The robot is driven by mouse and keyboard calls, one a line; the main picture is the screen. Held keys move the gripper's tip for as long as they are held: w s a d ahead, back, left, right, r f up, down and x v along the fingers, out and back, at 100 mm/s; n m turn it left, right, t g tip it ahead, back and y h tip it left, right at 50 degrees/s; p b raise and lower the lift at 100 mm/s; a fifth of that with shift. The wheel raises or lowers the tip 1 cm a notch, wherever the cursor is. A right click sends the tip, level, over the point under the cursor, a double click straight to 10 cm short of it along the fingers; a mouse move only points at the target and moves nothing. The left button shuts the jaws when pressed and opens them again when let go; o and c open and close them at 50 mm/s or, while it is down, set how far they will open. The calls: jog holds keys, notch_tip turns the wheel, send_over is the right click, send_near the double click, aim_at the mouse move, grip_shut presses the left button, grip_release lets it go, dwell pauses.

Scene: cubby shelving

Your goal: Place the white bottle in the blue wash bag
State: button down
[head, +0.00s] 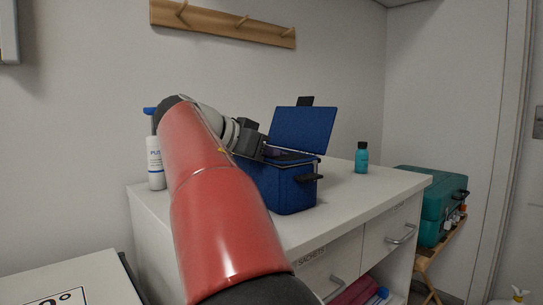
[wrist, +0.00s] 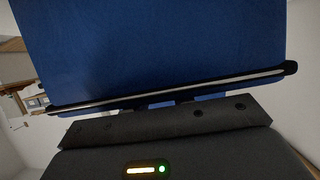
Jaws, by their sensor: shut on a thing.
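The blue wash bag (head: 290,188) is a box-like case on the white counter. Its lid (head: 301,130) stands open, tilted back, and fills much of the wrist view (wrist: 170,50). My gripper (head: 275,154) is at the bag's open top, in front of the lid. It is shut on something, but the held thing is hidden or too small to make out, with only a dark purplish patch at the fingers. A white bottle with a blue top (head: 155,165) stands upright on the counter at the left, partly behind my arm and apart from my gripper.
A teal bottle (head: 361,158) with a dark cap stands on the counter right of the bag. A green case (head: 430,200) sits on a wooden stand beyond the counter. A wooden peg rail (head: 225,22) is on the wall. The counter's right front (head: 365,190) is clear.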

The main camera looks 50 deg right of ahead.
jog(key=shift+f, duration=0.15)
jog(key=c, duration=1.2)
grip_release()
jog(key=shift+a+r, duration=0.2)
jog(key=shift+r, duration=0.05)
jog(key=p+v, duration=0.1)
jog(key=v, duration=1)
jog(key=shift+a+r, duration=0.15)
jog(key=shift+a, duration=0.15)
